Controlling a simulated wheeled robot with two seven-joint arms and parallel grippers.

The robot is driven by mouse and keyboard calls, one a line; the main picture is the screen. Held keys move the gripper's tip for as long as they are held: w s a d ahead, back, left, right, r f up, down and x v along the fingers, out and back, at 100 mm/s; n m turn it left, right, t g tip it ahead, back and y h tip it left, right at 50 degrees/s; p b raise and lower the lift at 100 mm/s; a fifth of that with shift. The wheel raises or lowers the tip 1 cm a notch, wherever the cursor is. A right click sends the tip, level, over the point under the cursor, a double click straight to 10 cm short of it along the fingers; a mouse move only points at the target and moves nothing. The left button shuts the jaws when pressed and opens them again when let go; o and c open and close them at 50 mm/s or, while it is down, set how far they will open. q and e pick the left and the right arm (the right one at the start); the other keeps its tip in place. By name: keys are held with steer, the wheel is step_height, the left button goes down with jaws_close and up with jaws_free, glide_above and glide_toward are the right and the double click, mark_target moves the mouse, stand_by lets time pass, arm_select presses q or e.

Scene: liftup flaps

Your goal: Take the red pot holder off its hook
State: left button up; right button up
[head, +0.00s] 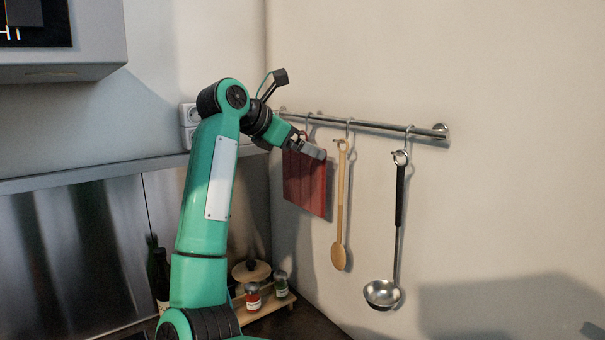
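The red pot holder (304,185) hangs by the wall at the left part of the metal rail (375,126). A hook (307,120) shows above it; my gripper covers the top edge of the pot holder and where it meets the hook. My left arm comes up from the lower left, and my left gripper (312,150) is at the top of the pot holder, in front of it or touching it. Its fingers are seen side-on and small, so I cannot tell whether they are open or closed on the cloth. My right gripper is not in view.
A wooden spoon (340,205) and a steel ladle (398,230) hang on hooks to the right of the pot holder. A wooden rack (268,307) with jars and a dark bottle (160,275) stand below. A cabinet (100,45) overhangs at upper left.

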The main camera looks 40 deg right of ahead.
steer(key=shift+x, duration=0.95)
arm_select(q)
steer(key=shift+s+f, duration=0.1)
steer(key=shift+s, duration=0.55)
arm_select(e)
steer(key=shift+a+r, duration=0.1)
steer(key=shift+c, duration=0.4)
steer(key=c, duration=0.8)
arm_select(q)
steer(key=shift+w+d, duration=0.1)
steer(key=shift+w, duration=0.2)
